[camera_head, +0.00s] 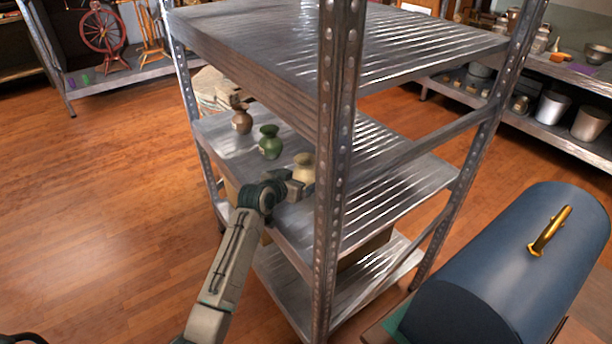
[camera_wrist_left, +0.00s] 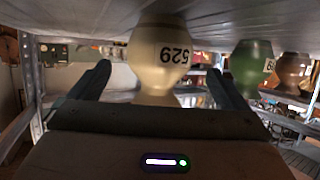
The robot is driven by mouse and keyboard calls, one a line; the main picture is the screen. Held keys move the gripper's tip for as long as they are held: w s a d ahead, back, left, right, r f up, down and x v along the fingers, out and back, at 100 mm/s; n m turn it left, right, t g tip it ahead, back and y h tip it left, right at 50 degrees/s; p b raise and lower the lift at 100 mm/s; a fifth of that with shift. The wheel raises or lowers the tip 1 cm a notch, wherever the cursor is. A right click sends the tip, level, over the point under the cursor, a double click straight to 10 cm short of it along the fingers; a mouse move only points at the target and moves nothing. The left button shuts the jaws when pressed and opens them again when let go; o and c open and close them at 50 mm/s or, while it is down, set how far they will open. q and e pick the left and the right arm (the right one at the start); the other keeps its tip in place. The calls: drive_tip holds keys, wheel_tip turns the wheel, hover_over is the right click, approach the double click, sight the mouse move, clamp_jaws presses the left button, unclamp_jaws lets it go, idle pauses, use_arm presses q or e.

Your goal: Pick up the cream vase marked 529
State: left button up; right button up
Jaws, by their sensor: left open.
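The cream vase (camera_head: 304,165) stands on the middle shelf of a metal rack, nearest of three vases in a row. In the left wrist view, which is upside down, the vase (camera_wrist_left: 158,52) shows its number 529. My left gripper (camera_head: 300,186) is at the shelf edge, close to the vase and partly in front of its lower part. Its two fingers (camera_wrist_left: 160,88) are open, and the vase appears between them with a gap on each side. I cannot tell how deep the vase is between the fingers. My right gripper is not in view.
A green vase (camera_head: 270,143) and a brown vase (camera_head: 242,121) stand farther along the middle shelf (camera_head: 405,190). The upper shelf (camera_head: 290,50) is above them, and a rack post (camera_head: 335,130) is right of the cream vase. A blue chest (camera_head: 510,270) is at right.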

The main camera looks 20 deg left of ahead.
sight(305, 174)
use_arm(q)
drive_tip(key=shift+p+x, duration=0.3)
drive_tip(key=shift+x, duration=2.55)
drive_tip(key=shift+r, duration=0.15)
drive_tip(key=c, duration=1.2)
drive_tip(key=shift+r, duration=0.15)
